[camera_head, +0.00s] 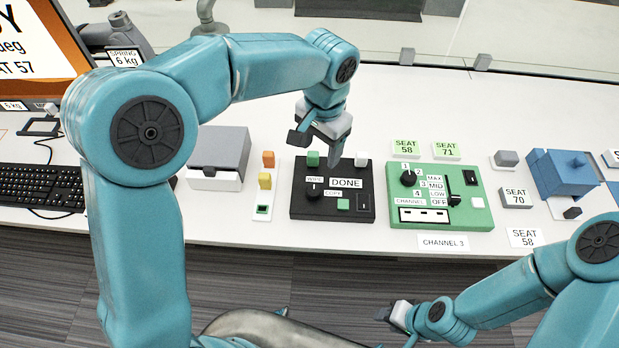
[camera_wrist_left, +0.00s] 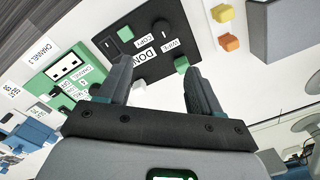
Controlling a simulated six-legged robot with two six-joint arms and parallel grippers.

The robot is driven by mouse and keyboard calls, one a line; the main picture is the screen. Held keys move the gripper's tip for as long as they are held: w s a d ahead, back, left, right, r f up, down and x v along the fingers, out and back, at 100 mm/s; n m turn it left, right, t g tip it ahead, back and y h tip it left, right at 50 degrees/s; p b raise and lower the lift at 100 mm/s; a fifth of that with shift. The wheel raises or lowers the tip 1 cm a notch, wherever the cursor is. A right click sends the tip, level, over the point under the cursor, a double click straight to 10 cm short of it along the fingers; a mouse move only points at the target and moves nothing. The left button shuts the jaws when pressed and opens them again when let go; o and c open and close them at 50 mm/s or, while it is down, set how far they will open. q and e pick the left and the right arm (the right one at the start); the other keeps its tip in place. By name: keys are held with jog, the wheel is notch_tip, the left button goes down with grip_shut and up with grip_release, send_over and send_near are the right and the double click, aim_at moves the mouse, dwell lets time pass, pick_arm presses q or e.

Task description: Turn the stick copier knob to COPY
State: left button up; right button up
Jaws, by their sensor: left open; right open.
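The stick copier (camera_head: 354,211) is a black box on the white bench, with a DONE sign (camera_head: 346,183) and WIPE and COPY labels. Its dark round knob (camera_head: 313,190) is at the left of the top face, just below WIPE and left of COPY; its pointer is too small to read surely. The knob also shows in the left wrist view (camera_wrist_left: 167,28). A green block (camera_head: 313,158) and a white block (camera_head: 361,158) stand at its back edge. My left gripper (camera_head: 320,146) is open and empty above the back edge, apart from the knob. My right gripper (camera_head: 396,314) is open below the bench's front edge.
A green channel panel (camera_head: 468,217) with its own knob (camera_head: 408,177) sits right of the copier. Orange (camera_head: 268,159) and yellow (camera_head: 264,181) blocks and a grey box (camera_head: 219,148) are left. A keyboard (camera_head: 40,186) lies far left. Narrow bare bench lies in front of the copier.

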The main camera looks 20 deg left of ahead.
aim_at(315, 190)
pick_arm(q)
jog(key=f, duration=1.4)
jog(key=shift+a, duration=0.35)
jog(key=shift+s+f, duration=0.15)
jog(key=shift+f, duration=0.55)
jog(key=c, duration=1)
